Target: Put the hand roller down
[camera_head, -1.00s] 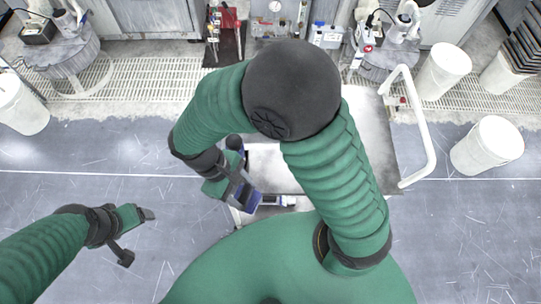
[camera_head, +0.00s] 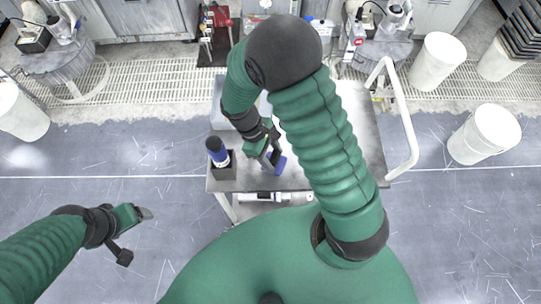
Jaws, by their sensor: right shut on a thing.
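My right gripper (camera_head: 272,154) is shut on a blue thing (camera_head: 277,165), which I take to be the hand roller; only part of it shows beyond the jaws. It is over the left part of the grey cart top (camera_head: 358,125). I cannot tell whether the roller touches the surface. My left gripper (camera_head: 136,236) is open and empty above the floor at the lower left, away from the cart.
A dark holder with a blue and black bottle (camera_head: 217,152) stands on the cart's left front corner. A white tube-like item (camera_head: 262,197) lies on a lower shelf. The cart's white handle (camera_head: 407,120) rises at right. White buckets (camera_head: 484,135) stand beyond.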

